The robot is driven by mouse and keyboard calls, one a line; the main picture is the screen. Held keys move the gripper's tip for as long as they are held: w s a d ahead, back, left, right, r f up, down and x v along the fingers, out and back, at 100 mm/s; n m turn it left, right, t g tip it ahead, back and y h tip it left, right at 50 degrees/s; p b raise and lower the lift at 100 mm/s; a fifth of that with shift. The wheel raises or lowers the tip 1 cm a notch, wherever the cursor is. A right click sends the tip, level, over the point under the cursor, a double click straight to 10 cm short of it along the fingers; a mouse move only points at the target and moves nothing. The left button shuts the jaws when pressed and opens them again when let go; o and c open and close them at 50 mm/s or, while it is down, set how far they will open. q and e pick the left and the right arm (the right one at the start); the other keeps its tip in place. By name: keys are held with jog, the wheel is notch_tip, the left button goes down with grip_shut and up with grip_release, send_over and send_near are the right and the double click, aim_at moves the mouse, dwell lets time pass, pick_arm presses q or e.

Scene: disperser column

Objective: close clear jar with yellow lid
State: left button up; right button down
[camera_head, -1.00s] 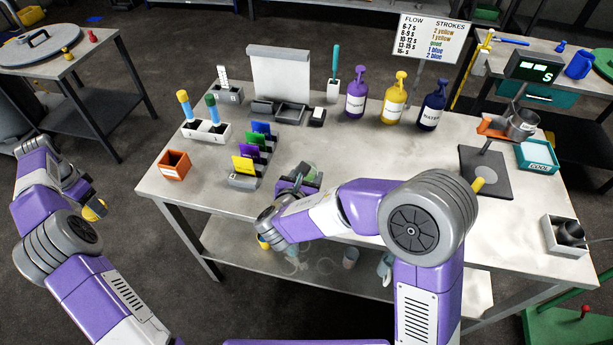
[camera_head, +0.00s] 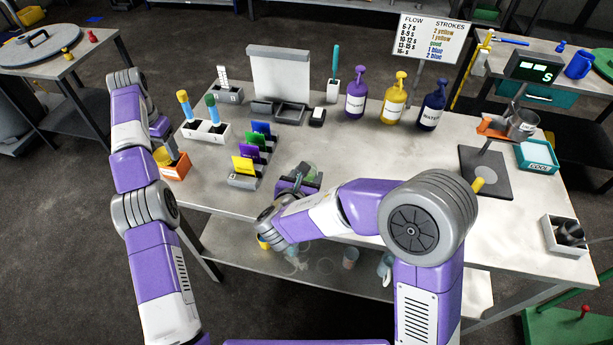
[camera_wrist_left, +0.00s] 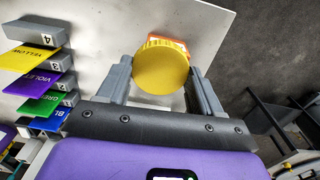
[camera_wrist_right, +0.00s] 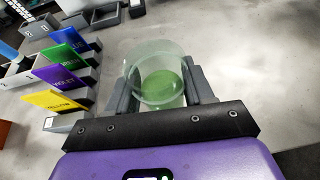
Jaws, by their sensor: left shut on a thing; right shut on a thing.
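The yellow lid (camera_wrist_left: 162,69) is between the fingers of my left gripper (camera_wrist_left: 160,75), which is shut on it. In the head view the lid (camera_head: 163,156) shows just above the orange box (camera_head: 176,168), at the table's left edge. The clear jar (camera_wrist_right: 158,70) is held between the fingers of my right gripper (camera_wrist_right: 160,88). It is open at the top and has green at its bottom. In the head view the jar (camera_head: 312,172) is near the front edge of the table, partly hidden by my right gripper. Lid and jar are well apart.
Colored cards (camera_head: 257,147) in grey holders stand between the two grippers. A rack with capped tubes (camera_head: 206,130) is behind the orange box. Purple, yellow and blue bottles (camera_head: 393,100) stand at the back. The table's middle (camera_head: 370,150) is clear.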

pick_arm(q)
jog(key=shift+n, duration=0.7)
jog(key=d+r, duration=0.1)
jog(key=d, duration=0.5)
jog(key=d+r, duration=0.2)
jog(key=d, duration=0.5)
jog(key=d+r, duration=0.1)
jog(key=d, duration=0.6)
jog(key=shift+w+d+r, duration=0.15)
jog(key=shift+w+r, duration=0.05)
jog(key=shift+r, duration=0.1)
jog(key=s+d+r, duration=0.3)
jog(key=s+d, duration=0.1)
jog(key=d, duration=0.5)
jog(key=s+d+r, duration=0.3)
jog(key=s+d, duration=0.1)
jog(key=d, duration=0.6)
jog(key=shift+s, duration=0.15)
jog(key=shift+f, duration=0.1)
jog(key=shift+f, duration=1.95)
jog(key=shift+s, duration=0.1)
jog(key=shift+f, duration=0.9)
jog(key=shift+f, duration=0.55)
